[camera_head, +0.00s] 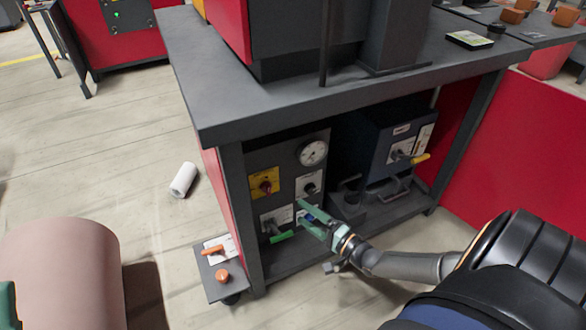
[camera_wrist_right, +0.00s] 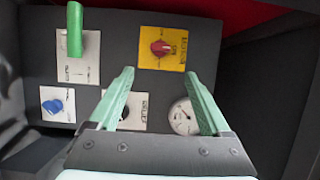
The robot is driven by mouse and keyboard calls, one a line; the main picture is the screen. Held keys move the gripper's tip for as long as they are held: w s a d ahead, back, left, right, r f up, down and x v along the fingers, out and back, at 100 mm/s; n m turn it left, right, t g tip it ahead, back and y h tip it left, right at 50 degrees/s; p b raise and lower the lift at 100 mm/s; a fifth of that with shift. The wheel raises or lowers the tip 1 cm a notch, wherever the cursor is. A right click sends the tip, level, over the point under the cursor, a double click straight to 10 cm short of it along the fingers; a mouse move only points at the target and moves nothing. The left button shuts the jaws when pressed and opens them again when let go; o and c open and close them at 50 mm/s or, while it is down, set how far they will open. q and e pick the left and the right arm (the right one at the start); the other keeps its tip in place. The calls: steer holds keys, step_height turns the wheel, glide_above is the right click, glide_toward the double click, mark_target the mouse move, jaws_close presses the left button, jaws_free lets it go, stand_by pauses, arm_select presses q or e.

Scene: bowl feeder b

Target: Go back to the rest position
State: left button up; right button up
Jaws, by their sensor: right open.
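My right gripper (camera_head: 301,212) is open and empty in front of the grey control panel (camera_head: 285,155) under the bench. In the right wrist view its two green fingers (camera_wrist_right: 160,73) are spread apart, with the panel behind them. The panel carries a green lever (camera_wrist_right: 75,30), a yellow plate with a red knob (camera_wrist_right: 162,47), a blue knob (camera_wrist_right: 55,106) and a round gauge (camera_wrist_right: 183,117). A black knob is partly hidden by a finger. No contact with the panel can be made out. My left gripper cannot be identified in these views.
The dark bench top (camera_head: 270,95) overhangs the panel, with a bench leg (camera_head: 240,215) close left. A blue unit (camera_head: 378,145) stands right of the panel. A small stand (camera_head: 220,290) with orange knobs and a white roll (camera_head: 183,180) are left, beside open floor.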

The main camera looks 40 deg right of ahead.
steer(key=shift+s+d, duration=0.1)
steer(key=shift+s, duration=0.5)
